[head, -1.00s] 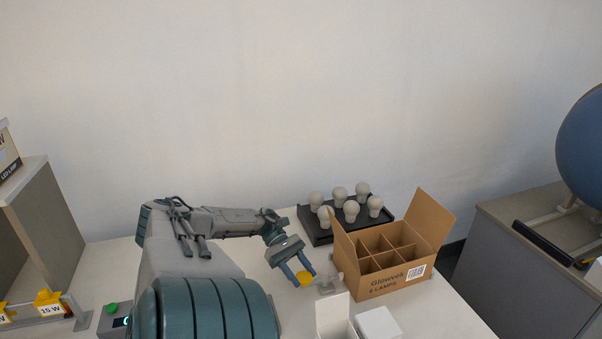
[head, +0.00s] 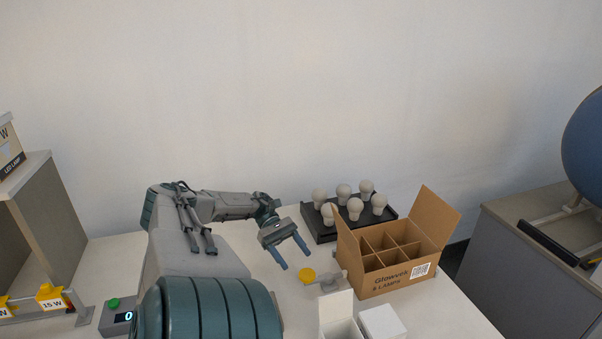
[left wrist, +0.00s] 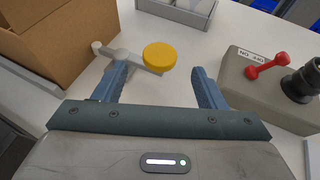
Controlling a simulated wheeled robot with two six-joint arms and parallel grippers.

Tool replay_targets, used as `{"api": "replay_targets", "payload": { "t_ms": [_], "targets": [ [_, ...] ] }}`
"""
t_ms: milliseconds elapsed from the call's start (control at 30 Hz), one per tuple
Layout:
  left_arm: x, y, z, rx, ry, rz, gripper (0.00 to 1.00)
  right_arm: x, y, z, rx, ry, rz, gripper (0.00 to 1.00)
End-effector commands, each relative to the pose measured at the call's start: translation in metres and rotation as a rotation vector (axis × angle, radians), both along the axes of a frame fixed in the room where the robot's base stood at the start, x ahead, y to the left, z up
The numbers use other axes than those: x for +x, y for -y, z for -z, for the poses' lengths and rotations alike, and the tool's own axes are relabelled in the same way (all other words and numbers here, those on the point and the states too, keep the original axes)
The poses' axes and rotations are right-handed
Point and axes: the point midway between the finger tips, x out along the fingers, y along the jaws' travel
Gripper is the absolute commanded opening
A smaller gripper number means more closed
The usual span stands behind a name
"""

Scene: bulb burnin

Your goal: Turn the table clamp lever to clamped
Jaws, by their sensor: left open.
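A lever with a round yellow knob (head: 307,275) and a grey arm (head: 331,281) is on the white table, left of the carton. The left wrist view shows the knob (left wrist: 160,56) just beyond the fingertips, with the grey arm (left wrist: 122,55) running left from it. I take this as the clamp lever; no clamped marking is readable. My left gripper (head: 297,260) is open and empty, a little up and left of the knob in the head view, apart from it. In the left wrist view its fingers (left wrist: 158,76) frame the near side. My right gripper is not seen.
An open divided carton (head: 393,280) stands close right of the lever. A black tray (head: 321,234) with several bulbs is behind, and white boxes (head: 382,322) stand in front. A grey unit with a red lever (left wrist: 267,66) shows right in the left wrist view.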

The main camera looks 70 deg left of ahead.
Motion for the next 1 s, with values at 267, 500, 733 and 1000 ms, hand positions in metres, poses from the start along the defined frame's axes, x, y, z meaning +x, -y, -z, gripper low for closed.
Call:
{"api": "replay_targets", "payload": {
  "t_ms": [267, 500, 733, 1000],
  "targets": [
    [-0.01, -0.041, -0.015, 0.001, 0.001, -0.001, 0.65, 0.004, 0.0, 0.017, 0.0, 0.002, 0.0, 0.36],
    [-0.013, -0.049, -0.021, -0.001, 0.001, 0.0, 0.65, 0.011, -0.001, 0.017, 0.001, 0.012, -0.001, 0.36],
    [-0.013, -0.048, -0.021, -0.001, 0.0, 0.001, 0.65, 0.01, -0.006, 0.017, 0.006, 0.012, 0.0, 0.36],
    [-0.013, -0.048, -0.021, -0.001, 0.0, 0.001, 0.65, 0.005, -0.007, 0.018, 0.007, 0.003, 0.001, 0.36]
  ]
}}
